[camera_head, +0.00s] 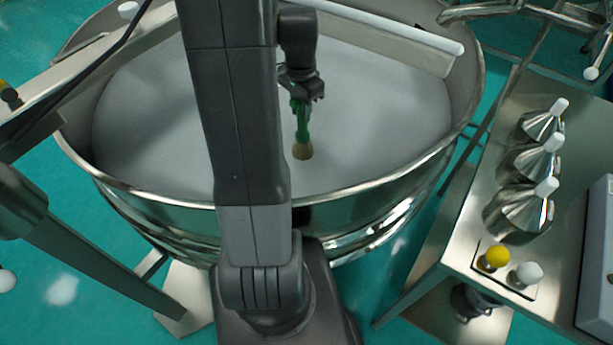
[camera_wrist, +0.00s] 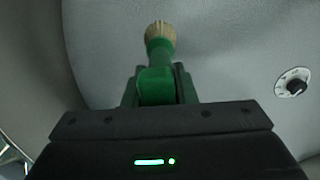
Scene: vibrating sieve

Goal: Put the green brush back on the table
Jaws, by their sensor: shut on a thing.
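The green brush (camera_head: 301,125) has a green handle and a tan bristle head that points down. My gripper (camera_head: 301,95) is shut on its handle and holds it over the round steel sieve (camera_head: 470,95), above the grey sieve surface. In the wrist view the brush (camera_wrist: 158,62) stands out from between the fingers of my gripper (camera_wrist: 158,90), bristles pointing away. I cannot tell whether the bristles touch the surface. The steel table (camera_head: 455,235) stands to the right of the sieve.
Several metal cone-shaped vessels with white caps (camera_head: 520,210) stand on the table. A white-edged bar (camera_head: 390,28) crosses the sieve's far side. A dark dial (camera_wrist: 295,85) shows in the wrist view.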

